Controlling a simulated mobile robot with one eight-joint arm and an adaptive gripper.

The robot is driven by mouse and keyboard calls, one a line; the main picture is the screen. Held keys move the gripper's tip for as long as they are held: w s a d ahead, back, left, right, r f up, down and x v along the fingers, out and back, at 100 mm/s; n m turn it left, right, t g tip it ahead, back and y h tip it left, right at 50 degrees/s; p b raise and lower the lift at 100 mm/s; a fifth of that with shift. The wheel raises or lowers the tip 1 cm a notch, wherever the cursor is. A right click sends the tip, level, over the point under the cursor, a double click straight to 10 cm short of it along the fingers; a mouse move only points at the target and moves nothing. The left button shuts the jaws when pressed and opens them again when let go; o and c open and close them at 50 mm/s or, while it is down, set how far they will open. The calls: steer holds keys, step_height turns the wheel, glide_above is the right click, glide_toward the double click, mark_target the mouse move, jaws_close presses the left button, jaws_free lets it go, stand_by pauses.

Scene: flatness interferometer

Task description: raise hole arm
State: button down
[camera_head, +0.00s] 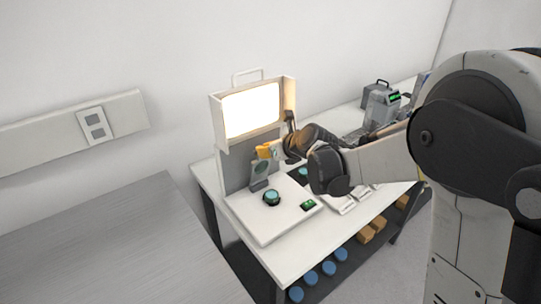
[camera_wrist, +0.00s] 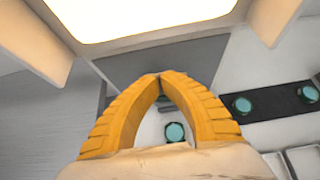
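The flatness interferometer has a bright lit panel (camera_head: 252,109) in a white housing on a grey back column, above a white base (camera_head: 255,214). A small upright grey piece with a greenish round face (camera_head: 260,174) stands on the base; I cannot tell whether it is the hole arm. My gripper (camera_head: 264,151) is in front of the column, just above this piece and below the lit panel. In the wrist view the orange fingertips (camera_wrist: 159,77) meet, with nothing visible between them. A teal disc in a dark ring (camera_wrist: 175,132) shows through the gap behind the tips.
A dark strip (camera_wrist: 280,101) with teal discs lies to the right. A grey device (camera_head: 381,105) stands farther back. A bare grey table (camera_head: 110,245) is at left.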

steer(key=shift+w+a+r, duration=0.15)
steer(key=shift+w+a, duration=0.3)
steer(key=shift+w, duration=0.2)
steer(key=shift+w+a+r, duration=0.1)
steer(key=shift+w+a, duration=0.35)
steer(key=shift+w, duration=0.15)
